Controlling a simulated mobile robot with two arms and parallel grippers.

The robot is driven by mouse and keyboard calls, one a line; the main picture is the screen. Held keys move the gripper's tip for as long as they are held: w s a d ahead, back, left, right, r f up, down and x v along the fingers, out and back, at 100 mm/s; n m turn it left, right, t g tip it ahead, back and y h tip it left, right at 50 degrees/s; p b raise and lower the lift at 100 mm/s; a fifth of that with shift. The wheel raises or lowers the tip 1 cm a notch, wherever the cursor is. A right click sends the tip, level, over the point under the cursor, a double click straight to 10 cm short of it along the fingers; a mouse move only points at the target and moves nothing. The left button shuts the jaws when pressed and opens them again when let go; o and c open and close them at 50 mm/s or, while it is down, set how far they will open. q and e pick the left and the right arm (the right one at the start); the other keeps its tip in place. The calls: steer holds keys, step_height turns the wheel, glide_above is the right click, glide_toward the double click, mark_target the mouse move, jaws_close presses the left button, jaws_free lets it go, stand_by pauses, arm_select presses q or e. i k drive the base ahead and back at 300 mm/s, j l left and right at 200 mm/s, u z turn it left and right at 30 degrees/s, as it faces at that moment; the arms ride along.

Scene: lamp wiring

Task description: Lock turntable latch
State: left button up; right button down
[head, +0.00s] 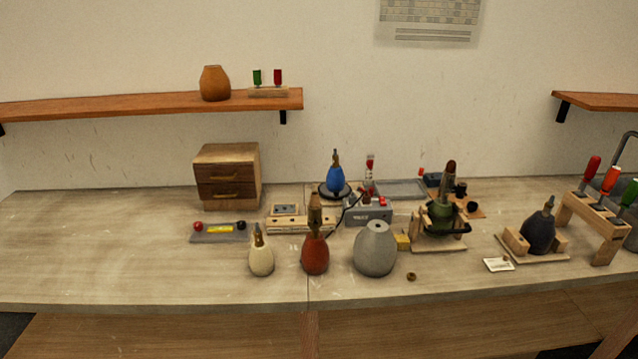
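A dark round disc (322,191), which looks like the turntable, sits at the back middle of the bench. A blue lamp base (335,178) with a brass-coloured top stands upright on it. A small upright red-and-clear part (370,170) stands just right of the disc; I cannot tell whether it is the latch. The latch and its position are too small to make out. Neither of my grippers is in view.
A grey box (368,214) with a red button, a red lamp base (315,254) and a grey one (375,250) stand in front of the disc. A green lamp base (440,216) is in a wooden fixture. The bench's left end is clear.

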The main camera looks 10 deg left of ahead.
mark_target(371, 189)
steer(key=i+l+u, duration=0.2)
steer(key=u, duration=0.15)
steer(key=i+l+u, duration=0.1)
steer(key=l+u, duration=0.25)
steer(key=i+l+u, duration=0.1)
steer(key=l+u, duration=0.8)
steer(key=l, duration=1.75)
